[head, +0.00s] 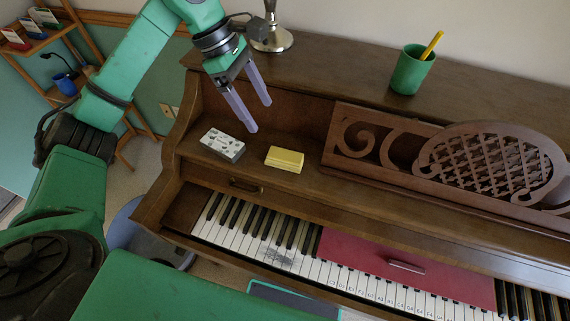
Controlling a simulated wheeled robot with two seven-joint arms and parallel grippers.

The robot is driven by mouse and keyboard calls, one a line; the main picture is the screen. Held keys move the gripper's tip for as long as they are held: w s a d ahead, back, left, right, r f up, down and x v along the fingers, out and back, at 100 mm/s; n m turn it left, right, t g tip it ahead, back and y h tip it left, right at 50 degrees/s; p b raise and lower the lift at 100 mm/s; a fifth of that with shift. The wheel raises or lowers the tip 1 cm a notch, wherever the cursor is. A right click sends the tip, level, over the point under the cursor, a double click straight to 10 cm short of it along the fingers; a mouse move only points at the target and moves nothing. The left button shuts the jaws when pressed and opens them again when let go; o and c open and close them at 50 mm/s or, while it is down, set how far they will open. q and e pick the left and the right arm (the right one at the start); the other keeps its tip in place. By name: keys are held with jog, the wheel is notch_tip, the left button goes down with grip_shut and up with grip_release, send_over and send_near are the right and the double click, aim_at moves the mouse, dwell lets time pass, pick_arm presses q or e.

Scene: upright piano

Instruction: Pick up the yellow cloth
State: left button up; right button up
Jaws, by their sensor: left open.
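The yellow cloth (285,159) looks like a small folded block. It lies on the wooden ledge of the piano (300,190), above the keys and left of the carved music stand. My left gripper (261,117) reaches in from the upper left with its two pale fingers pointing down. It is open and empty, above and a little left of the cloth and apart from it. My right gripper does not show.
A white patterned box (222,145) lies just left of the cloth. The carved music stand (490,165) rises to the right. A green cup (411,70) with a yellow stick and a metal stand (272,40) are on the piano top. A red cover (400,268) lies over some keys.

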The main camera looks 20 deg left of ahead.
aim_at(285, 154)
pick_arm(q)
jog(key=p+x, duration=0.4)
jog(key=x, duration=1.1)
jog(key=shift+w, duration=0.15)
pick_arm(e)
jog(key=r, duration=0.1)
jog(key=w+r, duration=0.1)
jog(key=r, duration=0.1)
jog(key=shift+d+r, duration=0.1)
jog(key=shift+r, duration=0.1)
pick_arm(q)
jog(key=shift+f+b, duration=0.25)
jog(key=shift+b, duration=0.1)
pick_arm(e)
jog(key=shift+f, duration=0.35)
pick_arm(q)
grip_shut()
jog(key=shift+r+p, duration=0.45)
jog(key=shift+p, duration=0.1)
jog(key=shift+w+r+b, duration=0.1)
jog(key=shift+r+b, duration=0.25)
jog(key=shift+r, duration=0.05)
notch_tip(285, 154, up, 19)
jog(key=b, duration=0.2)
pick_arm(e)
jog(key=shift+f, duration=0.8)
pick_arm(q)
jog(key=shift+f, duration=0.1)
